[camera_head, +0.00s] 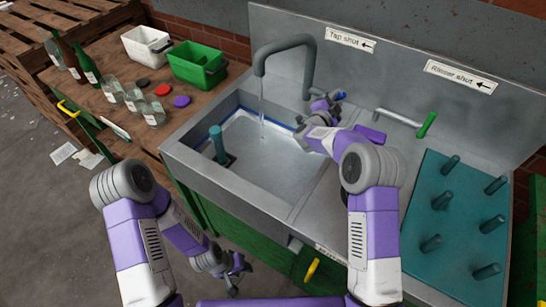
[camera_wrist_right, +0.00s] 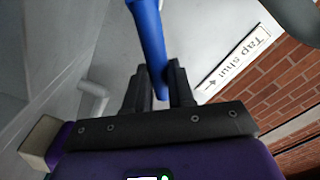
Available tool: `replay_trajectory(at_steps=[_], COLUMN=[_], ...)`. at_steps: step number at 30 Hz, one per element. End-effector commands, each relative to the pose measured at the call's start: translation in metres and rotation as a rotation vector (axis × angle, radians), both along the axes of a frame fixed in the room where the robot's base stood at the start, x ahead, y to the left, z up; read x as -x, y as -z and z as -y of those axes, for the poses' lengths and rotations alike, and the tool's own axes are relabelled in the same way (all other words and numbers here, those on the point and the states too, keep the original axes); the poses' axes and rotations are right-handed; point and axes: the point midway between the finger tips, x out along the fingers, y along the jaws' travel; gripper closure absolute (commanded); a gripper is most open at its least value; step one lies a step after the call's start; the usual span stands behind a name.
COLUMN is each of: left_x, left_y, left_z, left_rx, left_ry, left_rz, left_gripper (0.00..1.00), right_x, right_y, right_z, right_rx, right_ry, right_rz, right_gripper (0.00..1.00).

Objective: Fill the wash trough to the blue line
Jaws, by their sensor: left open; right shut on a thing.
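The wash trough (camera_head: 208,182) is a steel basin in the counter. The blue line (camera_head: 281,125) runs along its inner back wall and shows also at the left. A thin water stream (camera_head: 262,105) falls from the grey tap spout (camera_head: 283,45) into it. The exact water level is hard to tell. A teal upright plug or pipe (camera_head: 217,142) stands at the trough's left. My right gripper (camera_head: 330,100) is shut on the blue tap lever (camera_head: 342,95); the lever (camera_wrist_right: 149,35) shows between the fingers in the wrist view. My left gripper (camera_head: 236,272) is open and empty, low in front of the counter.
Signs read "Tap shut" (camera_head: 350,40) and "Rinser shut" (camera_head: 460,76), each with an arrow. A green-handled rinser lever (camera_head: 427,125) and a teal peg board (camera_head: 455,215) are at the right. Bottles, jars, lids, a white bin (camera_head: 147,46) and a green bin (camera_head: 197,66) stand at the left.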

Motion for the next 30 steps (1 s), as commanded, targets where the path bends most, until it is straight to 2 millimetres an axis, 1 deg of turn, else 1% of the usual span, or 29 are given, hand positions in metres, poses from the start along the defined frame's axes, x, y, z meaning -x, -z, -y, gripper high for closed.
replay_trajectory(at_steps=[10,18,21,30], left_x=[0.0,0.0,0.0,0.0], left_y=[-0.002,-0.028,-0.034,-0.035], left_z=[0.0,0.0,0.0,0.0], left_rx=[0.0,0.0,0.0,0.0], left_ry=[0.0,0.0,0.0,0.0], left_rz=[0.0,0.0,0.0,0.0], left_gripper=[0.57,0.57,0.57,0.57], right_x=[-0.001,-0.006,-0.008,-0.009], right_y=[-0.002,-0.012,-0.014,-0.013], right_z=[-0.003,-0.01,-0.013,-0.014], right_rx=[0.013,0.146,0.191,0.222], right_ry=[-0.004,-0.005,-0.004,-0.004], right_rz=[-0.007,-0.098,-0.127,-0.148], right_gripper=[1.0,1.0,1.0,1.0])
